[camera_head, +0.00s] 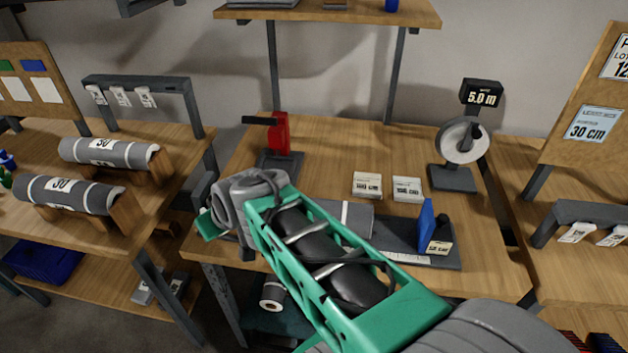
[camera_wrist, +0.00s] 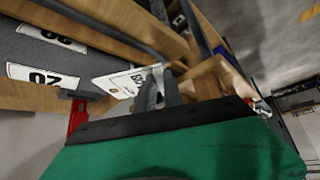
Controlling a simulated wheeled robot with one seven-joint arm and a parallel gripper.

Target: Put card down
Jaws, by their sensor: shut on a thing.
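In the wrist view, my gripper (camera_wrist: 163,88) is shut on a white card (camera_wrist: 122,82) with dark print. The card sticks out to the left of the fingers, close to a wooden edge. In the head view, the fingers and the held card are hidden behind my green arm and grey wrist, near the left edge of the middle bench (camera_head: 320,130). Two small printed cards, one (camera_head: 367,185) beside the other (camera_head: 407,189), lie on that bench.
Two grey rolls, one (camera_head: 108,153) behind the other (camera_head: 70,194), rest on wooden cradles on the left bench. A rack (camera_head: 137,82) with hanging tags stands behind. The middle bench holds a red-handled tool (camera_head: 280,133), a dial stand (camera_head: 461,140) and a blue block (camera_head: 427,222).

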